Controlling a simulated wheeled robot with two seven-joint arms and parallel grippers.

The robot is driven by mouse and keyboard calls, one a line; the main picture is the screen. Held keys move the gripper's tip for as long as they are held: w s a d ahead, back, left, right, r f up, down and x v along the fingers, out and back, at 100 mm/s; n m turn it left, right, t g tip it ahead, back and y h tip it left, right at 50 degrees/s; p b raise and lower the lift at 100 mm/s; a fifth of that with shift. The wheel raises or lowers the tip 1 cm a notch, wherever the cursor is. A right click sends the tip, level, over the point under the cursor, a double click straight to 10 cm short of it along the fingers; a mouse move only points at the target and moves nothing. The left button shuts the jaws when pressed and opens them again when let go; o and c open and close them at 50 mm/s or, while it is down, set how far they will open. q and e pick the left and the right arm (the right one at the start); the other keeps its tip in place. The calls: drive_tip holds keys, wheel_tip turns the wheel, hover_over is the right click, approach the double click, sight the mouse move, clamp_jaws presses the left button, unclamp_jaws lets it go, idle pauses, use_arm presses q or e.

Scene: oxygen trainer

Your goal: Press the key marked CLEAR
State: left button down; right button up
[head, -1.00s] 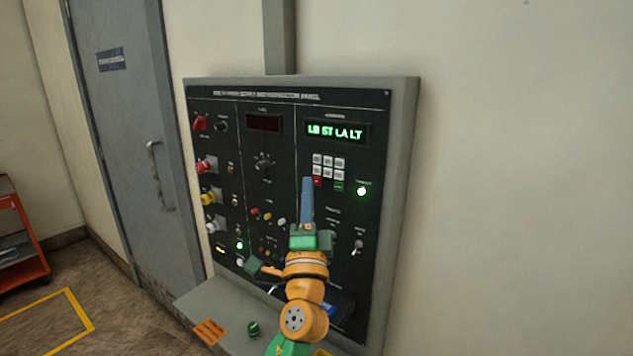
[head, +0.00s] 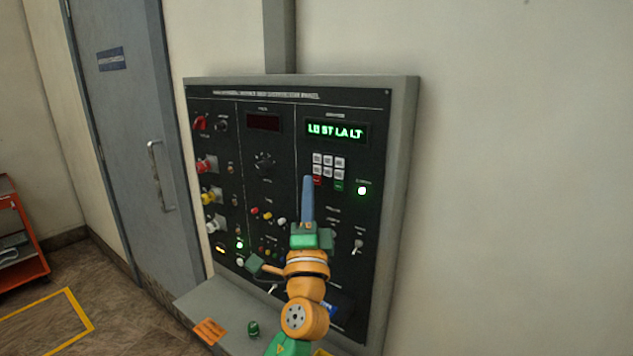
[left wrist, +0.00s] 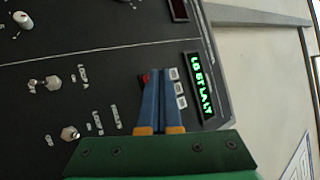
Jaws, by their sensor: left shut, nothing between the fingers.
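The black control panel (head: 290,185) stands against the wall. At its upper right is a keypad with several white keys (head: 328,165), a red key (head: 317,181) and a green key (head: 339,186) below them. The key markings are too small to read, so I cannot tell which one says CLEAR. My left gripper (head: 307,181) is shut and empty, its blue fingers pointing at the red key's lower left. In the left wrist view, the fingertips (left wrist: 160,73) lie beside the red key (left wrist: 146,78) and partly cover the keypad; contact cannot be told. My right gripper is not in view.
A green-lit display (head: 336,131) sits above the keypad, and a lit lamp (head: 362,190) is to its right. Knobs and switches fill the panel's left. A red cart (head: 25,240) stands far left.

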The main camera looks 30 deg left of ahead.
use_arm(q)
drive_tip(key=shift+w, duration=0.35)
drive_tip(key=shift+w+b, duration=0.25)
drive_tip(key=shift+b, duration=0.25)
idle(0.6)
drive_tip(key=shift+s+p, duration=0.35)
drive_tip(key=shift+s, duration=0.35)
drive_tip(key=s+p, duration=0.2)
drive_tip(key=s, duration=0.3)
drive_tip(key=shift+a, duration=0.2)
drive_tip(key=shift+f, duration=0.1)
